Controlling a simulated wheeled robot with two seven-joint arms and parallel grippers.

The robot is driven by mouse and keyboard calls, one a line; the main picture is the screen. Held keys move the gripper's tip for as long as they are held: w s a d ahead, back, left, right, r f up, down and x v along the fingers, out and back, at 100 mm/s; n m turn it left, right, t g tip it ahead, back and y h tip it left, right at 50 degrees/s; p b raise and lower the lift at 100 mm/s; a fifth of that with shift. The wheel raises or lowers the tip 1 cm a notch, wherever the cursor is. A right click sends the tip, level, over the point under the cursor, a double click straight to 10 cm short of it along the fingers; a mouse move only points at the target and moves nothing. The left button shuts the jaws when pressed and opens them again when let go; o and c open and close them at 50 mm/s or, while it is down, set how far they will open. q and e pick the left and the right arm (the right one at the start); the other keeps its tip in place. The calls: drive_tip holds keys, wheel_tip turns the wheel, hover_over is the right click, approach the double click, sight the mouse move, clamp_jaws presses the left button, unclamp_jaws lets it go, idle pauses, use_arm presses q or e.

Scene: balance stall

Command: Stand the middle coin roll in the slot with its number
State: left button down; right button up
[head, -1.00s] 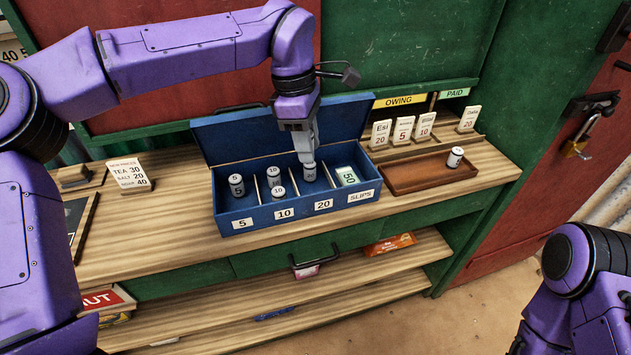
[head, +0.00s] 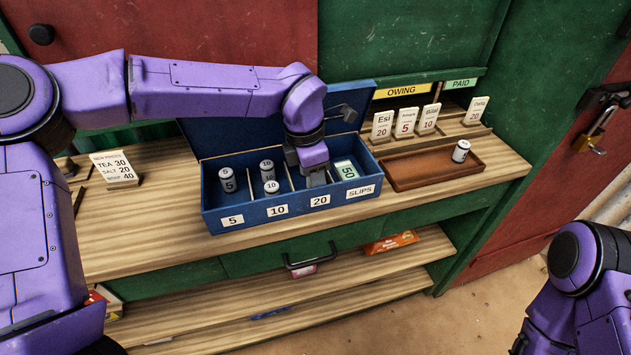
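The blue cash box (head: 253,213) stands open on the counter with slots labelled 5, 10, 20 and SLIPS. One coin roll (head: 228,180) stands in the 5 slot. A far coin roll (head: 267,168) and a near coin roll (head: 271,188) stand in the 10 slot. My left gripper (head: 316,180) points down into the 20 slot. Its fingertips and any roll between them are hidden, so I cannot tell whether it is open or shut. Another coin roll (head: 461,151) stands on the brown tray (head: 420,181) at right. My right gripper is out of view.
A green slip bundle marked 50 (head: 346,170) lies in the SLIPS slot beside my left gripper. Several name cards (head: 406,121) stand behind the tray. A price card (head: 115,170) stands at left. The counter between it and the box is clear.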

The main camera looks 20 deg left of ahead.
use_arm(q)
drive_tip(key=shift+w+f, duration=0.1)
drive_tip(key=shift+f, duration=0.75)
drive_tip(key=c, duration=1.1)
unclamp_jaws()
drive_tip(key=shift+f, duration=0.2)
wheel_tip(320, 180, up, 12)
drive_tip(key=s+a, duration=0.1)
drive_tip(key=shift+a+r, duration=0.15)
drive_tip(key=shift+a, duration=0.15)
